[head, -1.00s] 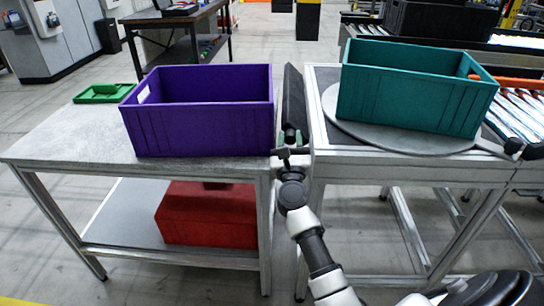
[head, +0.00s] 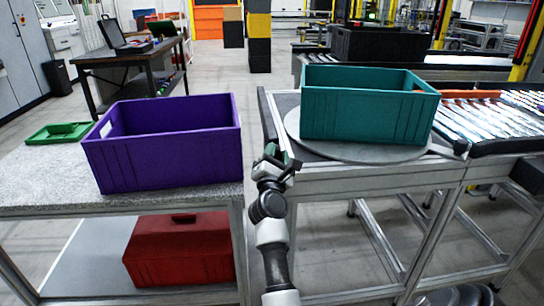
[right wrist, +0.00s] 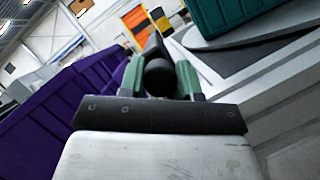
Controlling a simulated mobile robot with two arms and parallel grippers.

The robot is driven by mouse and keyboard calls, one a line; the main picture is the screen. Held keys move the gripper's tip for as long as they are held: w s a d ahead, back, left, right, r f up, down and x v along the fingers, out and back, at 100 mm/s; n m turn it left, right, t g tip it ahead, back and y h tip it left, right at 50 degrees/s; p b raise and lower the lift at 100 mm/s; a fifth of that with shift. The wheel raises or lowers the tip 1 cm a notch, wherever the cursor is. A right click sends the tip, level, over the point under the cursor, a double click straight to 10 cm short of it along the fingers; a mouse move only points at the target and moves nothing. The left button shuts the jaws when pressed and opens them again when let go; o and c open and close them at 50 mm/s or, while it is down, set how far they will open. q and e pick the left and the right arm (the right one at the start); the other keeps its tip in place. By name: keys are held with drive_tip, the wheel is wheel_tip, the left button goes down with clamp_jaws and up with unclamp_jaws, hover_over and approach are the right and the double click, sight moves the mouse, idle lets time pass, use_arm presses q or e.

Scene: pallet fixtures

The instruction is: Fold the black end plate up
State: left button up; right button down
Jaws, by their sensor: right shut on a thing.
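The black end plate (head: 266,118) stands at the left end of the right-hand table, seen as a narrow dark strip next to the tabletop. My right gripper (head: 280,157) is at its near end. In the right wrist view, the green fingers of my right gripper (right wrist: 157,82) are shut on a round black knob (right wrist: 158,75). A dark narrow shape, apparently the plate's edge, rises behind the knob. The gripper hides part of the plate's near end. My left gripper is not in view.
A purple crate (head: 165,160) stands on the left table, close to my right arm. A teal crate (head: 365,116) sits on a round grey turntable (head: 310,145) on the right table. A red box (head: 180,250) is on the lower shelf. A narrow gap separates the tables.

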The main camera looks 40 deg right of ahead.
drive_tip(key=shift+s+d+m, duration=0.1)
drive_tip(key=shift+m, duration=0.3)
drive_tip(key=c, duration=0.8)
unclamp_jaws()
drive_tip(key=shift+f, duration=0.15)
